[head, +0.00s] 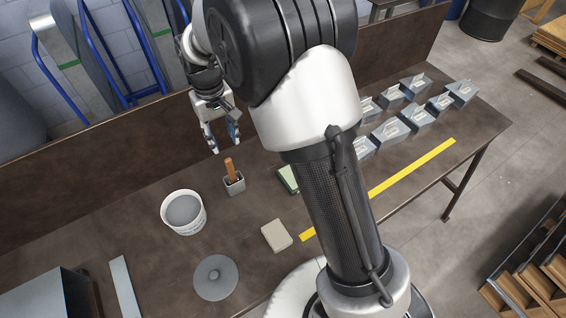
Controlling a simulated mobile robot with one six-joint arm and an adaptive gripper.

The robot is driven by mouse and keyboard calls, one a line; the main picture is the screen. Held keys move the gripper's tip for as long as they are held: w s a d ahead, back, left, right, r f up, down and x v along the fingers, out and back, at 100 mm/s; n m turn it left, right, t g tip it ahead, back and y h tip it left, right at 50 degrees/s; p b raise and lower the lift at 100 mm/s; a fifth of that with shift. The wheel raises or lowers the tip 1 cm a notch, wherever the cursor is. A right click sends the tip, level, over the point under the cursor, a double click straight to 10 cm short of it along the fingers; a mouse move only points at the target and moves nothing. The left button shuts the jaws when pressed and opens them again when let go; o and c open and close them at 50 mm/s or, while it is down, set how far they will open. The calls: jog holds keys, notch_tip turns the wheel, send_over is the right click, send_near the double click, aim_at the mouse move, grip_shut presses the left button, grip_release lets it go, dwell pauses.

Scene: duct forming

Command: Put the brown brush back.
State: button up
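The brown brush (229,166) stands with its brown handle up in a small grey square holder (235,185) on the dark brown table. Its lower end is hidden inside the holder. My gripper (224,146) is above and slightly behind the brush, apart from it. Its fingers point down and are spread, with nothing between them.
A white bucket (203,219) with grey contents stands left of the holder. A grey disc (215,277), a beige block (277,236) and a green-edged pad (288,180) lie nearby. Several metal duct pieces (391,131) stand at right, beyond a yellow strip (413,167). My arm hides the table's middle.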

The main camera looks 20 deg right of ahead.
jog(key=s+d+r+t, duration=0.1)
jog(key=s+d+r, duration=0.2)
jog(key=s+r, duration=0.25)
jog(key=s+d+r+m+t, duration=0.1)
jog(key=s+d+r, duration=0.2)
jog(key=s+r, duration=0.3)
jog(key=s+d+r+t, duration=0.1)
jog(key=s+d+r, duration=0.2)
jog(key=s+r, duration=0.3)
jog(key=s+d+f+m+t, duration=0.1)
jog(key=s+f, duration=0.1)
jog(key=s, duration=0.9)
jog(key=shift+d+f+t, duration=0.2)
jog(key=shift+d+t, duration=0.1)
jog(key=shift+s+f+b, duration=0.1)
jog(key=shift+f+b, duration=0.5)
jog(key=shift+b, duration=0.05)
